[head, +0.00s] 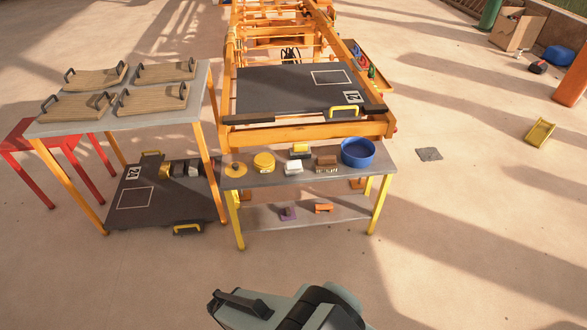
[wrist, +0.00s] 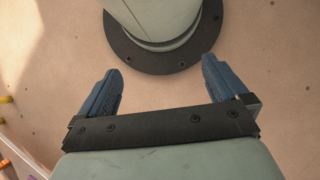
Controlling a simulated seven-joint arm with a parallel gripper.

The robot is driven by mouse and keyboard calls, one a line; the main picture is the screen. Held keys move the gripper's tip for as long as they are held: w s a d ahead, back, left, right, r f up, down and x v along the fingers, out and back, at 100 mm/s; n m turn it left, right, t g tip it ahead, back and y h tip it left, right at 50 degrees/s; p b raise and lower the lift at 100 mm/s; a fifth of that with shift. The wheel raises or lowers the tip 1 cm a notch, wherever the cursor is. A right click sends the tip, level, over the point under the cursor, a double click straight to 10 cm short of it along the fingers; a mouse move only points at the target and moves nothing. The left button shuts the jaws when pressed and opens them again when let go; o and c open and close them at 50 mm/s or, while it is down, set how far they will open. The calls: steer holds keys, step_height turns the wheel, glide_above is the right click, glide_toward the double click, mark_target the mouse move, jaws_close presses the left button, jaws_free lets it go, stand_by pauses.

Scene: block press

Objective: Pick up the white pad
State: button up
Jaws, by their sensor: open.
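A small white block (head: 293,168), which looks like the white pad, lies on the grey shelf below the dark board, near the shelf's middle. Just behind it is a yellow-topped block (head: 300,148) with a dark lower part. My gripper (wrist: 162,68) shows in the wrist view with its two blue fingers wide apart and nothing between them. It points down at bare floor and my own round base. In the head view part of my arm shows at the bottom edge, well in front of the shelf and apart from the white block. The white block is not visible in the wrist view.
The shelf (head: 340,178) also holds a yellow knobbed disc (head: 235,171), a yellow round tub (head: 263,162), a brown brush (head: 326,161) and a blue bowl (head: 358,153). The dark board (head: 290,92) overhangs behind. A table (head: 150,115) with wooden boards stands left. Floor in front is clear.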

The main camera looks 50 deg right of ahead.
steer(key=w+d+r+m+t+y, duration=0.1)
steer(key=w+d+r+m+t, duration=0.25)
steer(key=w+d, duration=0.9)
step_height(320, 180, up, 28)
steer(key=m+t+h, duration=0.1)
steer(key=m+t, duration=0.2)
steer(key=m, duration=0.2)
glide_above(294, 161)
steer(key=f, duration=0.5)
steer(key=w+f, duration=0.1)
steer(key=f, duration=0.2)
steer(key=shift+a+f, duration=0.1)
steer(key=shift+a, duration=0.15)
steer(key=f, duration=0.2)
steer(key=s+f, duration=0.1)
steer(key=f, duration=0.1)
steer(key=shift+d, duration=0.1)
steer(key=shift+f, duration=0.6)
